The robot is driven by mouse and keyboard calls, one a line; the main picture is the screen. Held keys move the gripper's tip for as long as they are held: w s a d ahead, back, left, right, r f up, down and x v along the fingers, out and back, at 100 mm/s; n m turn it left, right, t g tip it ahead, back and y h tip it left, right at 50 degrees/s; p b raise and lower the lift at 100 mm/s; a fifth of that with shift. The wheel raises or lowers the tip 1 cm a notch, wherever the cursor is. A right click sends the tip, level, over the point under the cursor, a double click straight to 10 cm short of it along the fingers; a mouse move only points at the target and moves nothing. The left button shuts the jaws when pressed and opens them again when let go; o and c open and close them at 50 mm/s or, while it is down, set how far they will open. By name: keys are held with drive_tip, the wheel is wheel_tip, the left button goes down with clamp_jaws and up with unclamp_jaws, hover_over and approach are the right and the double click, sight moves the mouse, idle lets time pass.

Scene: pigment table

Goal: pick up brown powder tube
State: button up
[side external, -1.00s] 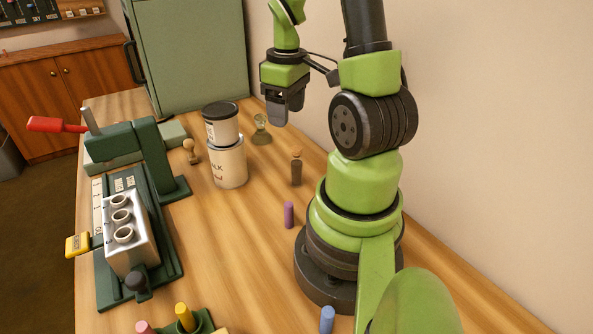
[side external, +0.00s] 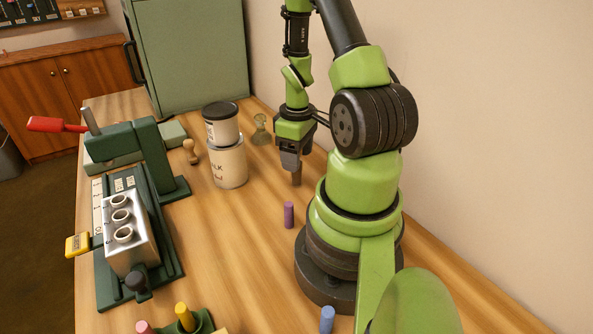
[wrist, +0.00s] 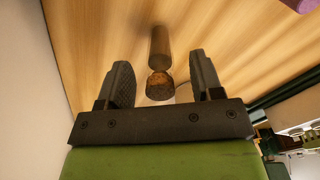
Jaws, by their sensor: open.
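The brown powder tube (side external: 297,178) stands upright on the wooden table, between the stacked cans and my base. In the side view its upper part is hidden by my gripper (side external: 291,166), which is directly over it. In the wrist view the tube (wrist: 160,48) shows with its cork-like top (wrist: 160,86) between the two fingers of my gripper (wrist: 161,82). The fingers are open, one on each side, with a gap to the tube on both sides.
A purple tube (side external: 289,215) stands nearby towards the camera. Two stacked cans (side external: 228,166) and a glass flask (side external: 261,130) stand to the left. A green press (side external: 135,150) with a metal mould is further left. A blue tube (side external: 327,318) is near my base.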

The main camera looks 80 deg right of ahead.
drive_tip(key=shift+f, duration=0.3)
drive_tip(key=c, duration=1)
drive_tip(key=shift+r, duration=0.1)
